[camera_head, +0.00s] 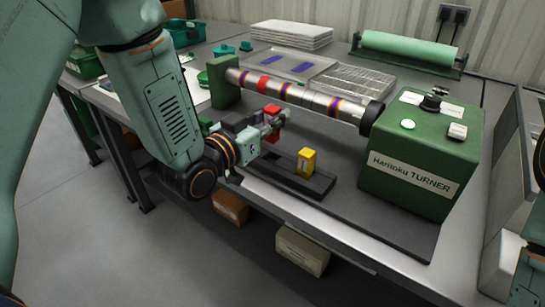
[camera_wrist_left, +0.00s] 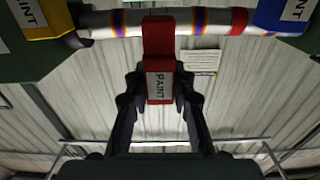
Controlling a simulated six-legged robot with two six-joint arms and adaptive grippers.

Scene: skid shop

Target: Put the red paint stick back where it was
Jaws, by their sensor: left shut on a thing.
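The red paint stick (camera_head: 273,110) is held in my left gripper (camera_head: 270,123), above the rack and in front of the banded rod. In the left wrist view the red stick (camera_wrist_left: 159,88), labelled PAINT, stands between the two fingers. A yellow paint stick (camera_head: 307,160) stands upright in the dark rack (camera_head: 318,187) at its right part. The yellow stick (camera_wrist_left: 42,16) also shows at the upper left of the wrist view, and a blue stick (camera_wrist_left: 285,14) at the upper right. My left arm hides part of the rack. My right gripper is out of view.
The green turner (camera_head: 418,150) holds a metal rod (camera_head: 315,99) with purple, orange and red bands, just behind the gripper. Trays (camera_head: 290,65) and a green roll (camera_head: 410,47) lie farther back. The bench's front edge is close to the rack.

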